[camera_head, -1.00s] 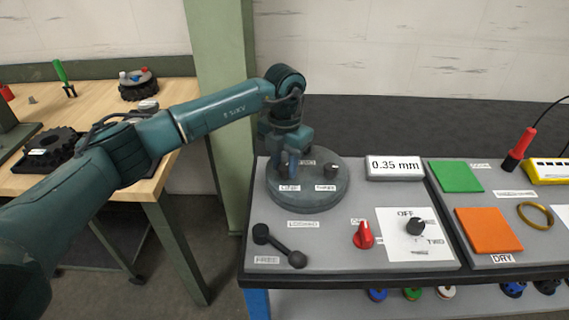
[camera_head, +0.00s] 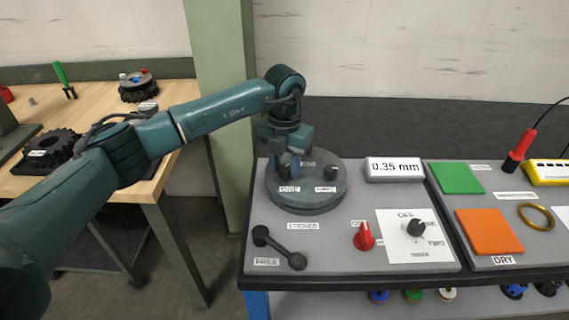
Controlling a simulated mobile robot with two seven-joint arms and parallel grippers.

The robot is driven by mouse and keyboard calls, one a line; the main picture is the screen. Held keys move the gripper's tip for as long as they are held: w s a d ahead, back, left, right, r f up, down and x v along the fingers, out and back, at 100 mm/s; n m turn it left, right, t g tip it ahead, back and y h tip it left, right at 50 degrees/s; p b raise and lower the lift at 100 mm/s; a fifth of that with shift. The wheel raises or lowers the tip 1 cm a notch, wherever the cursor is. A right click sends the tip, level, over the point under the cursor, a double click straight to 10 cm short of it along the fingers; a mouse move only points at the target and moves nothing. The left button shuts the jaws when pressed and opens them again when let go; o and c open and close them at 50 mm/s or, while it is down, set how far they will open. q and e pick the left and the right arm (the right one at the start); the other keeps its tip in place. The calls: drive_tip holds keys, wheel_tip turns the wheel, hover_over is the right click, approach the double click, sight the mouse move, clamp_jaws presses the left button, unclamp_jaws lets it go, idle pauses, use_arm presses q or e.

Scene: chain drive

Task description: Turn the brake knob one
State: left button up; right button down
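A round grey turntable-like disc (camera_head: 308,203) sits on the left panel, with small dark knobs and white labels on top. One dark knob (camera_head: 331,172) stands clear at its right. My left gripper (camera_head: 289,172) points down at the disc's left knob, whose body is mostly hidden by the fingers. I cannot tell whether the fingers are closed on it. A black knob (camera_head: 416,227) sits on a white plate (camera_head: 393,252) with an OFF label above it and blurred labels to its right and below. My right gripper is not in view.
A red pointer knob (camera_head: 364,237) and a dark two-ended lever (camera_head: 280,248) are at the panel's front. A display (camera_head: 395,168) reads 0.35 mm. Green (camera_head: 456,178) and orange (camera_head: 488,232) pads lie to the right. A green post (camera_head: 228,110) stands behind my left arm.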

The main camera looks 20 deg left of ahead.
sight(284, 167)
use_arm(q)
drive_tip(key=o, duration=0.3)
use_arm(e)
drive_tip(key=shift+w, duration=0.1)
use_arm(q)
wheel_tip(284, 167, up, 13)
drive_tip(key=b, duration=0.1)
drive_tip(key=shift+b, duration=0.4)
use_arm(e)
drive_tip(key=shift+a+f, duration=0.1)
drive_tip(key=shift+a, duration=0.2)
